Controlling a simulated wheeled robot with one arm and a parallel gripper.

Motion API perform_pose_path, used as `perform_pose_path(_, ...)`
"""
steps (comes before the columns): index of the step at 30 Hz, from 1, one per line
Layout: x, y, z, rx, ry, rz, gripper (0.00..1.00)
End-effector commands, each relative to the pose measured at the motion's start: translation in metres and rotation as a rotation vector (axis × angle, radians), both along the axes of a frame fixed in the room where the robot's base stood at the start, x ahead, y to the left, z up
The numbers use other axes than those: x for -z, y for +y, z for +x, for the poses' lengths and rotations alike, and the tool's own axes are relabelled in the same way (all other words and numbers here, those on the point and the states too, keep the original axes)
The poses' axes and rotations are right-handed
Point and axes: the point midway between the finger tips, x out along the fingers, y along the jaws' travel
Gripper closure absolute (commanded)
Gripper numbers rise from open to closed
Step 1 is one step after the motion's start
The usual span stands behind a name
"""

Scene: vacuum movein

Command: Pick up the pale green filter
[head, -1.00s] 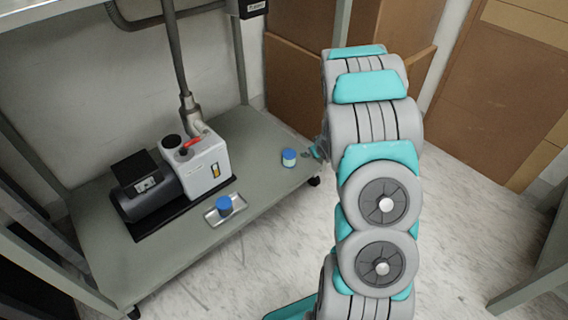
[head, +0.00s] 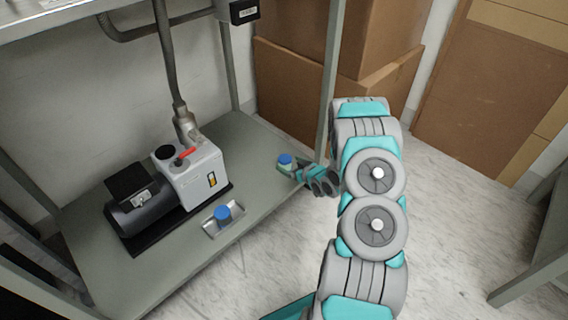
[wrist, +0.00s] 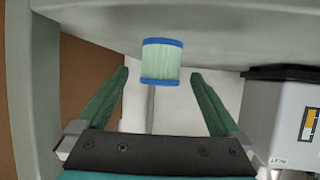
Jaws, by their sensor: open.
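The pale green filter (head: 286,166), with blue end caps, stands upright near the right edge of the grey cart shelf (head: 155,285). In the wrist view the filter (wrist: 161,63) lies centred just ahead of the gap between my fingertips. My gripper (head: 298,174) is at the filter's right side, low over the shelf edge. In the wrist view my gripper (wrist: 160,74) is open, with one green finger to each side and nothing held. I cannot tell whether a finger touches the filter.
A vacuum pump (head: 170,195) with a hose stands left of the filter. A blue-topped piece (head: 222,213) sits on a small metal tray (head: 211,230) in front of the pump. A cart post (head: 332,85) rises close behind my gripper. Cardboard boxes (head: 290,90) stand behind.

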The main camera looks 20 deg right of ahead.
Motion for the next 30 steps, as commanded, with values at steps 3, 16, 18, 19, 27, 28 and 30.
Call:
perform_pose_path(3,0.005,0.002,0.011,0.0,0.002,0.0,0.0)
perform_pose_path(16,0.017,0.011,0.056,0.0,0.005,0.001,0.0)
perform_pose_path(18,0.018,0.011,0.062,0.0,0.004,0.0,0.0)
perform_pose_path(19,0.018,0.011,0.063,0.0,0.003,0.0,0.0)
perform_pose_path(27,0.018,0.011,0.064,0.001,0.003,0.0,0.07)
perform_pose_path(28,0.018,0.011,0.064,0.001,0.003,0.0,0.1)
perform_pose_path(30,0.018,0.011,0.064,0.001,0.003,0.0,0.18)
